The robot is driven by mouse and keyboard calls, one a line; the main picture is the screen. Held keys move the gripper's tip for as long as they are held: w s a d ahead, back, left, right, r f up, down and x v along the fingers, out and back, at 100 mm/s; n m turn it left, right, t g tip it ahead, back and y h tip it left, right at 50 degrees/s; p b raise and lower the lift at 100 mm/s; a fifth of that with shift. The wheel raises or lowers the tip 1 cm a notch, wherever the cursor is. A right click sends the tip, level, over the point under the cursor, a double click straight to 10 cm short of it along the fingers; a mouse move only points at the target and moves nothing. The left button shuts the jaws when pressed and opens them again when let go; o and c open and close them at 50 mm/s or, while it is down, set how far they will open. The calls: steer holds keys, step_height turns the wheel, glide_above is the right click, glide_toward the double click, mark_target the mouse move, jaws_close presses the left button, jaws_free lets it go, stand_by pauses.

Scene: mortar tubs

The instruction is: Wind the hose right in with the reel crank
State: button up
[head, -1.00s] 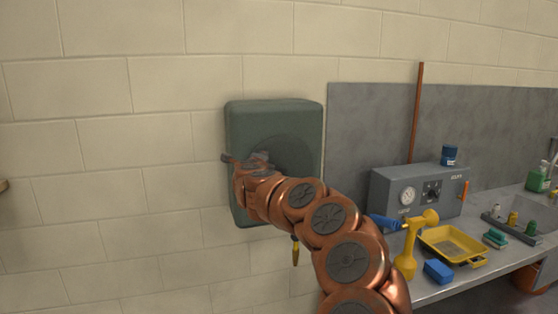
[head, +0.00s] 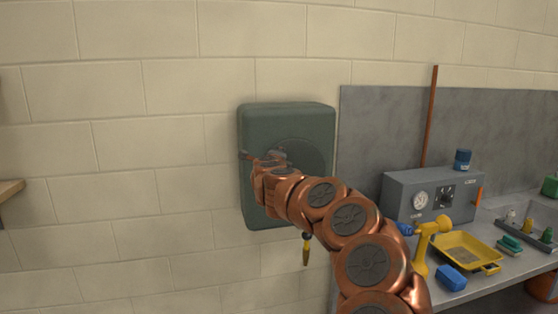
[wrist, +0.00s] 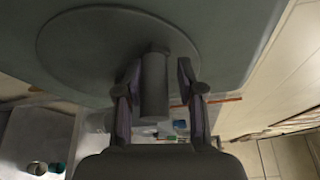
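A dark green hose reel (head: 312,118) hangs on the block wall, with a round disc on its front. The hose's yellow-and-dark end (head: 307,249) hangs just below the housing. My gripper (head: 266,160) is at the front of the reel, and my arm hides part of the disc. In the wrist view, the grey cylindrical crank handle (wrist: 155,88) stands between the two fingers of my gripper (wrist: 159,72). The fingers are apart, with a clear gap on the right of the handle and a very small one or none on the left. The rest of the crank is mostly hidden.
A bench at right holds a grey gauge box (head: 432,196), a yellow tray (head: 466,250), a yellow spray tool (head: 425,245) and a blue block (head: 451,278). A wooden shelf edge (head: 10,189) shows at far left. The wall left of the reel is clear.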

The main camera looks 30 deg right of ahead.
steer(key=o, duration=0.3)
steer(key=shift+w+f, duration=0.1)
steer(key=shift+a, duration=0.1)
steer(key=shift+a, duration=0.1)
steer(key=v, duration=1.2)
